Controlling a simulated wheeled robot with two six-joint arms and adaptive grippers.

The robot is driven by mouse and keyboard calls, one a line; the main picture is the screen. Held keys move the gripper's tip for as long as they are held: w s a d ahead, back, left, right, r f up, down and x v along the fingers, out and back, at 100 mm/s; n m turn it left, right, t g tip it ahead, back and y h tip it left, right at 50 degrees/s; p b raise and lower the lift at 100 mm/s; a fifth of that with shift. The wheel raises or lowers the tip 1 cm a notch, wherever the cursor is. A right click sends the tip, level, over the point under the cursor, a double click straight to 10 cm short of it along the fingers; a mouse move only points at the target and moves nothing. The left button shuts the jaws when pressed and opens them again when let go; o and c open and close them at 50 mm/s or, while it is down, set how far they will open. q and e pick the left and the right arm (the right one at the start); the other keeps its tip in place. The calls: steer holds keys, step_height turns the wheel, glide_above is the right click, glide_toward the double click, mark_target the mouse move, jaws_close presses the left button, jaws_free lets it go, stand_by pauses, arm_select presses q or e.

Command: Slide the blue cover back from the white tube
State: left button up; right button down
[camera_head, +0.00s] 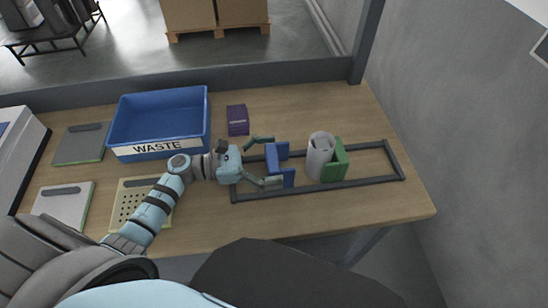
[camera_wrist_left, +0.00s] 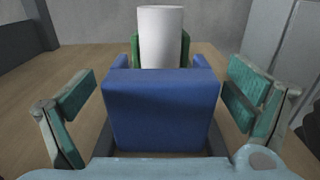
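The blue cover (camera_head: 272,160) stands in the dark rail frame (camera_head: 330,189) on the table. It also fills the middle of the left wrist view (camera_wrist_left: 160,110). The white tube (camera_head: 319,157) stands upright to its right, against a green block (camera_head: 342,160). A gap shows between cover and tube in the head view. In the left wrist view the tube (camera_wrist_left: 161,36) rises behind the cover. My left gripper (camera_head: 268,161) is open, with one finger on each side of the cover. In the wrist view, gaps show between the fingers and the cover. My right gripper is not in view.
A blue WASTE bin (camera_head: 160,150) stands at the back left, with a purple box (camera_head: 237,120) beside it. A perforated beige tray (camera_head: 130,205) and flat panels (camera_head: 64,200) lie at left. The table right of the frame is clear.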

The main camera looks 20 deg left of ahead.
arm_select(q)
steer(key=v, duration=1.2)
stand_by(0.6)
